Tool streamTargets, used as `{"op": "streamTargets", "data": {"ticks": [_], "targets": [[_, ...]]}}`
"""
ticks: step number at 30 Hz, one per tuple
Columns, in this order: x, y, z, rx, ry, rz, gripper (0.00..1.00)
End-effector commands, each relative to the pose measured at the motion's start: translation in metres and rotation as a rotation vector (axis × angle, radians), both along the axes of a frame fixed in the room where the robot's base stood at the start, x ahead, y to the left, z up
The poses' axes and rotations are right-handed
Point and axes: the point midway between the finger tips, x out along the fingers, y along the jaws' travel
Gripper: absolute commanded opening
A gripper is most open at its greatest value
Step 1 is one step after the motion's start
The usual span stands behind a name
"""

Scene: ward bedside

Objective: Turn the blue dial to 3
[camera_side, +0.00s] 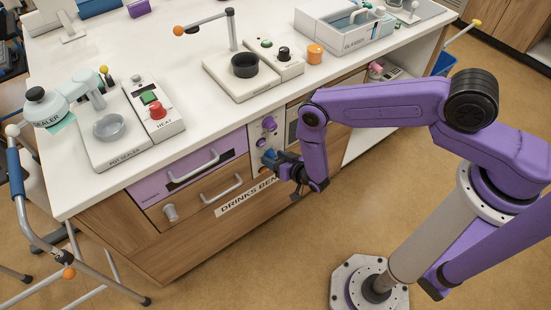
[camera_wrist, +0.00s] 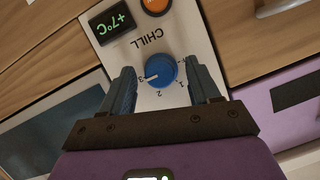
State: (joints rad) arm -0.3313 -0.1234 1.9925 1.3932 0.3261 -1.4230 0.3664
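The blue dial (camera_wrist: 163,70) sits on a white panel marked CHILL (camera_wrist: 190,30), and its white pointer line lies toward the printed 3. The printed 1 and 2 also show around its edge. My gripper (camera_wrist: 159,67) is open, with one finger on each side of the dial and a visible gap to it on both sides. In the side view the dial (camera_side: 268,157) shows just beyond my gripper (camera_side: 278,162), partly hidden by it at the bench front.
A display reading +7°C (camera_wrist: 116,21) and an orange button (camera_wrist: 155,4) are on the same panel. Purple knobs (camera_side: 268,124) are above the dial. Drawers with handles (camera_side: 193,166) are to the left. The floor before the bench is clear.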

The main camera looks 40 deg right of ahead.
Motion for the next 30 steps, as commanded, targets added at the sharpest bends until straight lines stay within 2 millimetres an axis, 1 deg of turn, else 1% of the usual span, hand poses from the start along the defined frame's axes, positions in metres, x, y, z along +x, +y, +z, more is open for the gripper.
{"op": "streamTargets", "data": {"ticks": [8,11,14,17,23,30], "targets": [[-0.001,0.0,0.0,-0.001,0.001,0.001,0.6],[-0.004,0.0,0.001,-0.001,0.002,0.0,0.6],[-0.013,-0.001,0.004,-0.001,0.003,0.001,0.6],[-0.025,-0.002,0.009,-0.002,0.004,0.003,0.6],[-0.057,-0.005,0.022,-0.003,0.003,0.003,0.6],[-0.102,-0.01,0.039,-0.004,0.005,0.004,0.6]]}}
